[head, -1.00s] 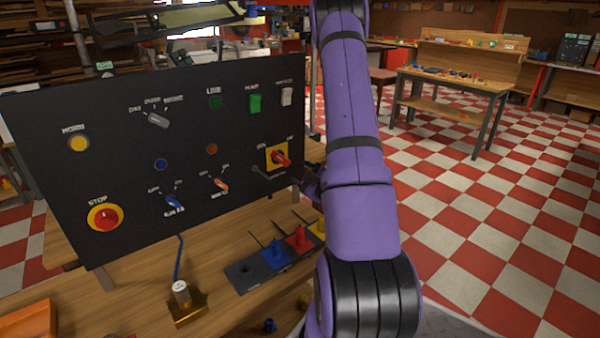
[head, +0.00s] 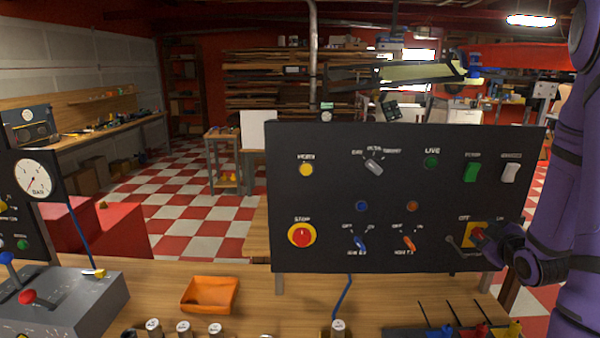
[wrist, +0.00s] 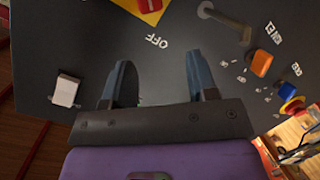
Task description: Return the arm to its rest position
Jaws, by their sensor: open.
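My purple arm (head: 572,200) reaches down the right side of the head view. My gripper (head: 492,244) is at the lower right of the black control panel (head: 335,210), beside the red rotary switch on its yellow plate (head: 470,230). In the wrist view my gripper (wrist: 158,75) has its two fingers spread, with nothing between them but the panel face (wrist: 205,30). The yellow plate (wrist: 150,5) with its OFF label is at that view's top edge, just beyond the fingertips. Whether any part touches the switch cannot be told.
The panel carries a red stop button (head: 302,235), several knobs and rocker switches. An orange tray (head: 210,295) and metal cylinders stand on the wooden bench (head: 270,310). A gauge box (head: 37,185) is at left. Coloured parts (head: 470,330) lie below my gripper.

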